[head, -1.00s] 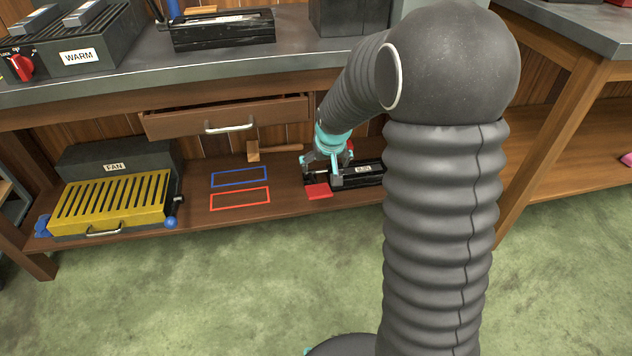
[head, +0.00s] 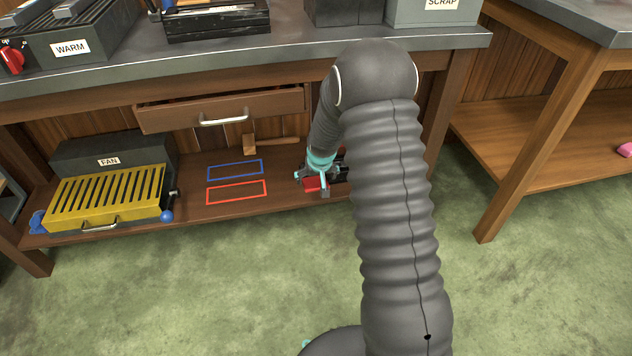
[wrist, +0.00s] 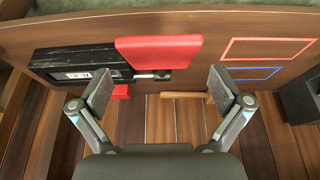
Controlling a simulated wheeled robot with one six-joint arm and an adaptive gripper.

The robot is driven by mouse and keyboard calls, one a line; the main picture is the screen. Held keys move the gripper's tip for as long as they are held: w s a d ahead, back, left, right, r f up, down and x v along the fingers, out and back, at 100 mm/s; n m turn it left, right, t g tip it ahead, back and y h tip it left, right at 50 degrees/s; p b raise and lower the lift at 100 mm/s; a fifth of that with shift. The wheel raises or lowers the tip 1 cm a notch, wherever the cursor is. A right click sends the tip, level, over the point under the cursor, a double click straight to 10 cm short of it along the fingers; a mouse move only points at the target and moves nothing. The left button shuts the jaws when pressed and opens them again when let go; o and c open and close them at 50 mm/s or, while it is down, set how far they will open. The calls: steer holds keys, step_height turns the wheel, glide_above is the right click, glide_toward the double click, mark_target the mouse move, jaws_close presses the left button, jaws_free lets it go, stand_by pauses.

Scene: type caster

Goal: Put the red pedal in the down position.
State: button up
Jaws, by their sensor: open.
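The red pedal (wrist: 158,50) is a flat red plate at the front of a black labelled box (wrist: 75,64) on the low shelf, joined by a short metal rod. In the head view the pedal (head: 312,184) is partly behind my gripper (head: 313,180). In the wrist view my gripper (wrist: 162,88) is open, its two fingers spread wide and nothing between them. The pedal lies just beyond the fingertips, and I see no clear contact. I cannot tell the pedal's tilt for sure. A smaller red piece (wrist: 121,91) sits under the box's edge.
On the shelf are a red outline (head: 237,193), a blue outline (head: 235,170), a wooden mallet (head: 268,142) and a yellow slatted unit (head: 105,196) with a FAN box (head: 110,155). A partly open drawer (head: 222,109) hangs above. The green floor in front is clear.

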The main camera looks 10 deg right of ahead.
mark_target(316, 183)
steer(key=shift+x, duration=1.55)
steer(key=c, duration=1.5)
steer(key=shift+s+f+b, duration=0.15)
steer(key=shift+f+b, duration=0.35)
steer(key=shift+c, duration=0.2)
step_height(316, 183, down, 8)
steer(key=s+b, duration=0.2)
steer(key=b, duration=0.4)
steer(key=shift+s+r, duration=0.2)
steer(key=shift+r, duration=0.05)
steer(key=o, duration=1.5)
steer(key=shift+a, duration=0.1)
steer(key=shift+o, duration=0.2)
steer(key=shift+w+r, duration=0.1)
